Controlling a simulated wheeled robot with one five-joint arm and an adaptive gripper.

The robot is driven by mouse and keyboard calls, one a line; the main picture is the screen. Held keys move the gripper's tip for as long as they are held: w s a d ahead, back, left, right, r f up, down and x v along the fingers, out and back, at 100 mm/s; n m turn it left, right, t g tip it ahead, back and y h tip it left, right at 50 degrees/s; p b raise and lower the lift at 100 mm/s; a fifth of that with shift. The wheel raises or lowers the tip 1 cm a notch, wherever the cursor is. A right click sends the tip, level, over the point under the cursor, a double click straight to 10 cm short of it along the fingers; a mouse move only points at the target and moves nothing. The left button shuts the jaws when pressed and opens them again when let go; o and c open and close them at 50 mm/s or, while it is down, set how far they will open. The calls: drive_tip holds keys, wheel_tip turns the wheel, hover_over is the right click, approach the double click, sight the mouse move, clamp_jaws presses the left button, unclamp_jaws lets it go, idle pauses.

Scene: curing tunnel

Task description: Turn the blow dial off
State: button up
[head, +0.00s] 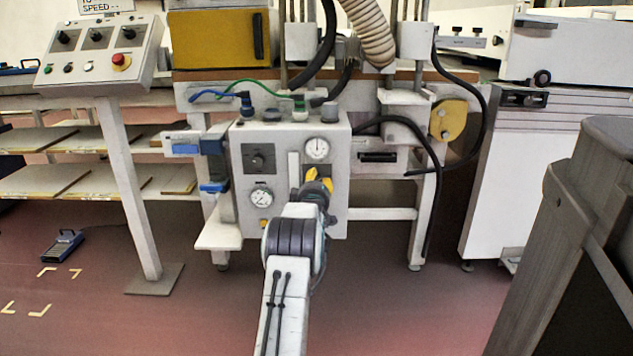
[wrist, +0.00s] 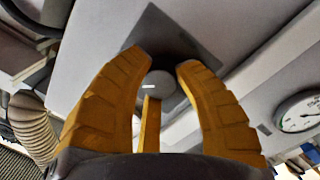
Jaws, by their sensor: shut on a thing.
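In the wrist view a round grey dial (wrist: 158,82) with a short white mark sits on a dark square plate (wrist: 152,28). My gripper (wrist: 164,62) has its yellow fingers around this dial, shut on it. The mark points to the left in that view. In the head view my gripper (head: 318,181) is against the front of the grey control box (head: 290,215) and hides the dial it holds. No label naming the dial is readable.
On the box, a second dark dial (head: 258,158) is at upper left, one gauge (head: 317,149) above my gripper and another gauge (head: 262,198) to its left. Hoses run above. A grey bin (head: 560,235) stands at right.

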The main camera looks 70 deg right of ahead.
drive_tip(key=shift+w+r, duration=0.1)
clamp_jaws()
drive_tip(key=shift+n, duration=0.3)
drive_tip(key=shift+w+a+n, duration=0.1)
drive_tip(key=shift+w+n, duration=0.1)
drive_tip(key=shift+n, duration=2.3)
drive_tip(key=o, duration=0.6)
unclamp_jaws()
drive_tip(key=shift+w+n, duration=0.1)
drive_tip(key=shift+n, duration=0.2)
drive_tip(key=shift+o, duration=1.2)
